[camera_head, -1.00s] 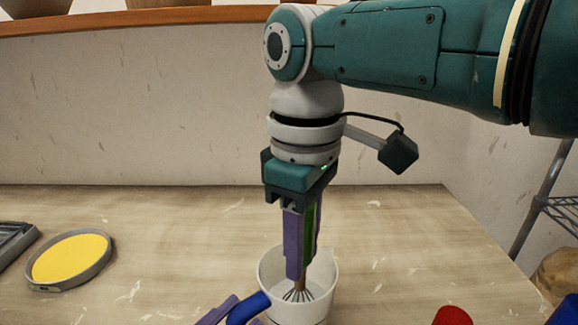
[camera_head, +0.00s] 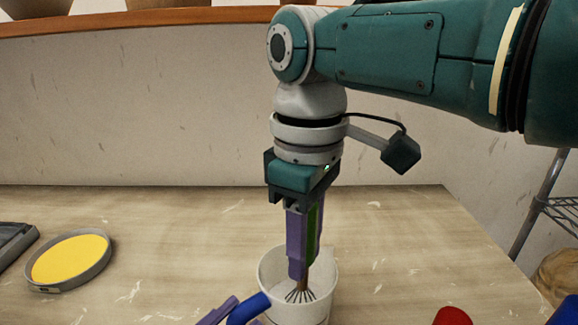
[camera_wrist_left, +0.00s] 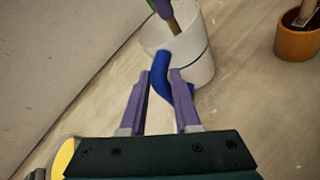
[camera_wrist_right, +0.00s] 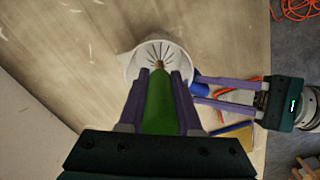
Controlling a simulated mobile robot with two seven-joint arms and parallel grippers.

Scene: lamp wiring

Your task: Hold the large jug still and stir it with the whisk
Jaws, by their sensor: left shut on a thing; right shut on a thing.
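The large jug (camera_head: 323,268) is white with a blue handle (camera_head: 247,309) and stands upright on the table. It also shows in the left wrist view (camera_wrist_left: 197,62) and the right wrist view (camera_wrist_right: 136,66). My left gripper (camera_wrist_left: 161,75) is shut on the blue handle; only its fingertips (camera_head: 222,309) show in the head view. My right gripper (camera_head: 300,270) points down into the jug and is shut on the whisk's green handle (camera_wrist_right: 159,105). The whisk's wires (camera_head: 300,296) are inside the jug, near its bottom. The whisk looks nearly upright.
A round grey dish with a yellow face (camera_head: 70,260) lies at the left, beside a grey object (camera_head: 12,243). Red (camera_head: 453,316) and blue (camera_head: 566,311) things sit at the lower right edge. An orange-brown pot (camera_wrist_left: 298,40) shows in the left wrist view. The table behind the jug is clear.

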